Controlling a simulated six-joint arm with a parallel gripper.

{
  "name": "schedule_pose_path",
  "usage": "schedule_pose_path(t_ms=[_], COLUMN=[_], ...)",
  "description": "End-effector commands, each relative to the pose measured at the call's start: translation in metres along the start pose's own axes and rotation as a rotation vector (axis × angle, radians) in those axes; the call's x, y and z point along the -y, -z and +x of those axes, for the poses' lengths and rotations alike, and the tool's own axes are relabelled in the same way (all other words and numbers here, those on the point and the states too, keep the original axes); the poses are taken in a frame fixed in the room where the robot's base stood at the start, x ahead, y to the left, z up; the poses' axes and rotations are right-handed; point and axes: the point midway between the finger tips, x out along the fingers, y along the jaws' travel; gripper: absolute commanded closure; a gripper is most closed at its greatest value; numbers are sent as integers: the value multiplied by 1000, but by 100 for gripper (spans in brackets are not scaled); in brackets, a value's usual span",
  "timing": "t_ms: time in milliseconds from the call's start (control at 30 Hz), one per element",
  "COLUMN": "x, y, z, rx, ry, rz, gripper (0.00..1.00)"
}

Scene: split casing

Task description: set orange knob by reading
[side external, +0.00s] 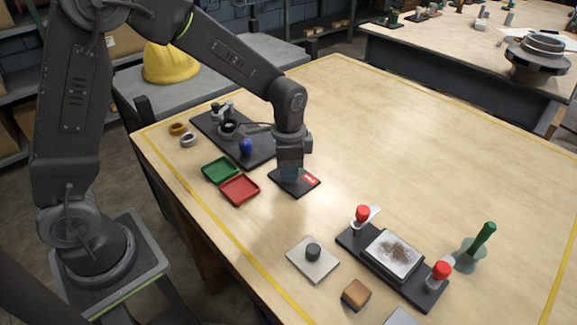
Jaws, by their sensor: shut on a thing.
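A small dark panel (304,186) lies on the table with a red display (310,178) on its right part. The display's reading is too small to make out. My gripper (290,174) points straight down over the left part of this panel. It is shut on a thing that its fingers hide. Its place on the panel fits the orange knob, but I see no orange there and cannot tell how the knob is turned.
Green (220,170) and red trays (239,189) lie left of the panel. Behind them is a black board (208,119) with a blue knob (246,146). A dark fixture with red knobs (350,240) stands front right. The table's middle and back right are clear.

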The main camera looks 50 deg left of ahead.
Motion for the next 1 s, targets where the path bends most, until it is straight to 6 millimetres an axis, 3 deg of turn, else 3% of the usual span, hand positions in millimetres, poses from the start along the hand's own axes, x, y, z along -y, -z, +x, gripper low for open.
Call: schedule_pose_path(t_ms=[500, 1000], x=[0, 1], y=[1, 2], z=[-2, -2], rx=[-4, -6], ry=[1, 1], rz=[-314, -365], gripper=[94, 94])
